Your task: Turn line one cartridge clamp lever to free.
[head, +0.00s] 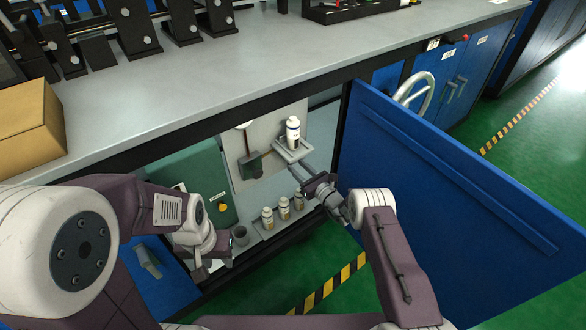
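A white cartridge-like bottle (293,132) with a dark label stands upright on a grey bracket (292,152) inside the open cabinet. My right gripper (312,183) is just below and right of that bracket. Pale bars lie between the two; I cannot tell whether they are fingers or a lever, nor whether they touch the bracket. No clamp lever can be made out clearly. My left gripper (232,244) is low at the cabinet's left, close to a small dark grey cup (240,235). Its fingers are too small and overlapped to read.
Three small bottles, one of them (284,208), stand on the cabinet shelf. A dark block (250,165) with a brown pipe is on the pale back panel. A green box (206,180) is at left. The open blue door (450,180) bounds the right; the worktop (250,65) overhangs.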

